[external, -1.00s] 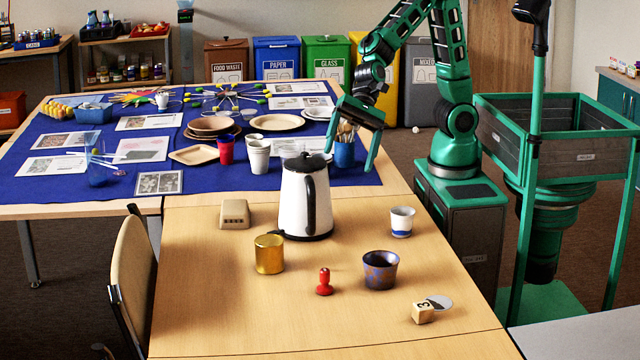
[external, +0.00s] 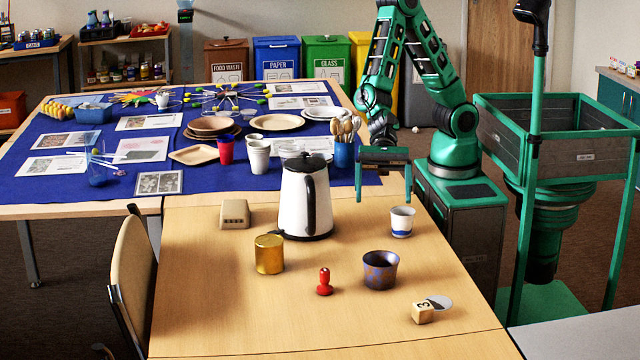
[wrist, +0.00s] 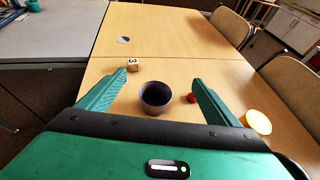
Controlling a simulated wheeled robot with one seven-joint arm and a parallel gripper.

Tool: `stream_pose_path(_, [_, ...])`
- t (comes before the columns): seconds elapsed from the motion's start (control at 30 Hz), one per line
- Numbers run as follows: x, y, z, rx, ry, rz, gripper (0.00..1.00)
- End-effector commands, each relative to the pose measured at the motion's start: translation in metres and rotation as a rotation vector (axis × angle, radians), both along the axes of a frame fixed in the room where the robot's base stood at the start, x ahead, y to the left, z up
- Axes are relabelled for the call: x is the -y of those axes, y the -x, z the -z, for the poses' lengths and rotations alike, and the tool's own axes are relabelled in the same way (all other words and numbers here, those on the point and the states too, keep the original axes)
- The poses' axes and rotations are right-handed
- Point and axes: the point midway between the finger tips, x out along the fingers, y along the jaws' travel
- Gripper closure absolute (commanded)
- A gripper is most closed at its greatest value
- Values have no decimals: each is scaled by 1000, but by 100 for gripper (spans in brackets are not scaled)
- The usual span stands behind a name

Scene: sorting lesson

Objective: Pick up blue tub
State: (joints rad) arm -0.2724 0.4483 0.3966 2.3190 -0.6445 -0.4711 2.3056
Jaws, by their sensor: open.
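A blue tub with brown patches and a dark inside (external: 380,270) stands upright on the near wooden table, right of the red stamp. My gripper (external: 383,196) is open and empty, high above the table's far right part, behind the white cup with a blue base (external: 401,222). The open fingers also show in the wrist view (wrist: 160,77). The gripper is clear of the tub.
Near the tub are a red stamp (external: 324,283), a gold tin (external: 269,255), a numbered block (external: 423,313) and a grey disc (external: 440,302). A white kettle (external: 293,205) stands behind left, and a blue spoon holder (external: 344,156) farther back. The table's near left is clear.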

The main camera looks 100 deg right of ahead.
Motion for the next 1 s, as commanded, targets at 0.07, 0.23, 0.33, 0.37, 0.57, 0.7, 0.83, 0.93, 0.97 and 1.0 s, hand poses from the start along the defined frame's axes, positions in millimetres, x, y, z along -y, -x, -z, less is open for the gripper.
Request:
stream_pose_path(0.07, [0, 1, 25, -10, 3, 1, 15])
stream_pose_path(0.23, [0, 1, 79, -11, 4, 0, 15])
stream_pose_path(0.33, [0, 1, 103, -7, 4, 0, 15])
stream_pose_path(0.37, [0, 1, 109, -7, 4, 0, 15])
stream_pose_path(0.57, [-1, 0, 129, -1, 1, -1, 15])
stream_pose_path(0.7, [-12, -2, 136, 2, 1, -2, 15])
stream_pose_path(0.83, [-31, -6, 143, 2, 0, -3, 15])
stream_pose_path(0.93, [-42, -8, 148, 0, 0, -2, 15])
stream_pose_path(0.97, [-44, -9, 149, 1, 0, -2, 15])
stream_pose_path(1.0, [-47, -10, 150, 1, 0, -2, 15])
